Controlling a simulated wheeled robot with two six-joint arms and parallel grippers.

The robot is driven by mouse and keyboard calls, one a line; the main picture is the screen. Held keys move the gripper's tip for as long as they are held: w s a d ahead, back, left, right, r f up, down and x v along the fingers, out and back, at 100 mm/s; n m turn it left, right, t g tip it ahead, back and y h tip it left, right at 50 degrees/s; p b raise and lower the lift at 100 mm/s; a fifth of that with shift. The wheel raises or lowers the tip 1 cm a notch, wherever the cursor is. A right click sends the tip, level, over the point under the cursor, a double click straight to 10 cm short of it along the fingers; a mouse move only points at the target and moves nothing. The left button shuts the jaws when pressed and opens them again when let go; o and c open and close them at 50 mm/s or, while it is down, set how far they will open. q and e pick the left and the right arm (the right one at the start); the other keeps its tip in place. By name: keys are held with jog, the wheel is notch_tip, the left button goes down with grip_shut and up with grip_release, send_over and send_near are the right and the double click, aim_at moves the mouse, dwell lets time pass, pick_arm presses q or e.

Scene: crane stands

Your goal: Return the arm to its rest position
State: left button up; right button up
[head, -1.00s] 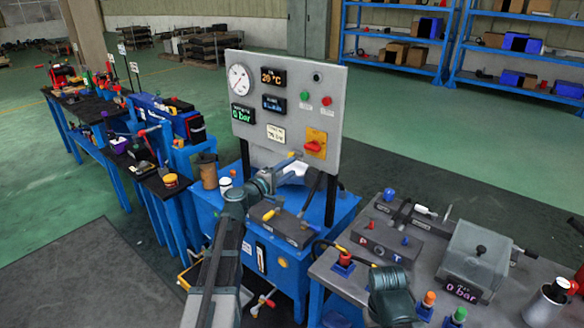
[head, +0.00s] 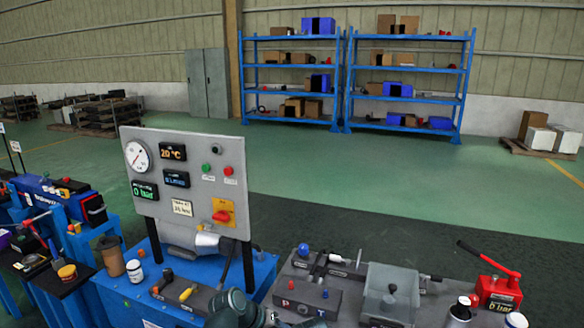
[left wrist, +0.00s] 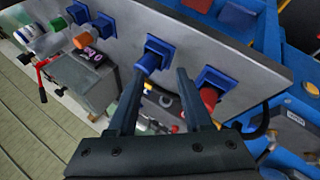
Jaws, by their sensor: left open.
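My left gripper (left wrist: 160,74) shows in the left wrist view with its two dark fingers spread apart. Nothing is visibly held between them. In the head view, a dark teal part of my own arm (head: 236,308) shows at the bottom edge, and the fingers are not clearly visible there. My right gripper is not in view.
A grey gauge panel (head: 187,210) stands on a blue bench (head: 120,292). To its right, a grey bench carries a clear-covered box (head: 391,292) and a red hand pump (head: 497,292). A red fitting (left wrist: 212,90) is right of the fingers. Open green floor (head: 400,185) lies behind.

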pick_arm(q)
jog(key=s+a+f+m+g+y, duration=0.1)
jog(key=s+m+g+y, duration=0.1)
jog(key=s+y, duration=0.2)
jog(key=s+a+f+m+g+y+p, duration=0.1)
jog(key=s+y, duration=0.3)
jog(key=s, duration=0.6)
jog(key=shift+s+a+m+g, duration=0.25)
jog(key=shift+a+m+g, duration=0.15)
jog(key=shift+a+m, duration=0.3)
jog(key=shift+f, duration=0.1)
jog(key=shift+c, duration=0.3)
